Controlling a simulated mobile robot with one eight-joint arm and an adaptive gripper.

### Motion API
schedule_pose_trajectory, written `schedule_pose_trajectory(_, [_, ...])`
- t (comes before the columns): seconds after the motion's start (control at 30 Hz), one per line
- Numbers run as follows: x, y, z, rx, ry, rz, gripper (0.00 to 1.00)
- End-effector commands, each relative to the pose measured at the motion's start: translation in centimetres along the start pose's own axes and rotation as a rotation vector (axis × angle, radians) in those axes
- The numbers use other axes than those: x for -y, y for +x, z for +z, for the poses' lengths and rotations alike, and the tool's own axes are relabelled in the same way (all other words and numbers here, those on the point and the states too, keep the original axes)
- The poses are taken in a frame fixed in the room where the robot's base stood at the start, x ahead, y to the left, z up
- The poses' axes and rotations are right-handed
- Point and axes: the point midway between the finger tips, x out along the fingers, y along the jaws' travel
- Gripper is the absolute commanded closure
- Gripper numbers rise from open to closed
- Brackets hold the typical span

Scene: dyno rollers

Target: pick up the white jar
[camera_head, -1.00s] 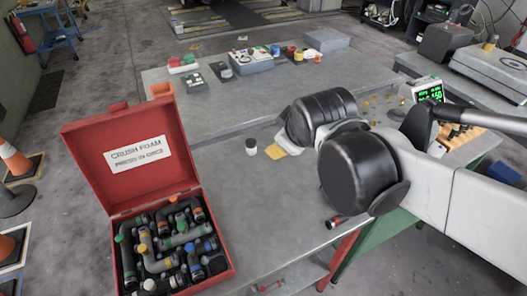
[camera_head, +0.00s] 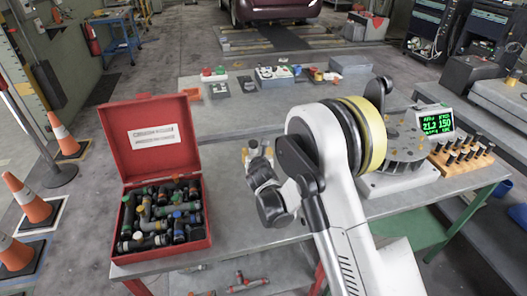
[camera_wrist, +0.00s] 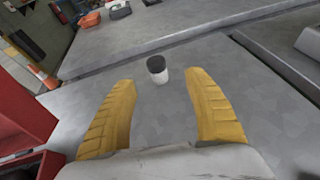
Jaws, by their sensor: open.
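The white jar (camera_wrist: 157,76) stands upright on the grey table and has a dark lid. In the wrist view it is ahead of my gripper (camera_wrist: 160,88), in the gap between the two yellow fingers and close to the level of their tips. The fingers are spread wide and do not touch the jar. In the head view my gripper (camera_head: 257,152) is over the middle of the table, right of the red case. My gripper and arm largely hide the jar there, so I cannot make it out clearly.
An open red case (camera_head: 154,137) of pipe fittings stands left of my gripper. At the right are a round grey fixture (camera_head: 402,146), a green display (camera_head: 437,122) and a wooden rack of pegs (camera_head: 462,158). A further table carries small parts. Bare tabletop surrounds the jar.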

Motion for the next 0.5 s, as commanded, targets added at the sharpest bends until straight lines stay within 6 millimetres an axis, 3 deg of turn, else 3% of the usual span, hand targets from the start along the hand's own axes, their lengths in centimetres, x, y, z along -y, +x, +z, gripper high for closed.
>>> schedule_pose_trajectory(0.3, [-0.4, 4.7, -0.7, 0.006, -0.038, 0.004, 0.39])
schedule_pose_trajectory(0.5, [-0.5, 6.4, -0.6, 0.005, -0.036, 0.004, 0.39])
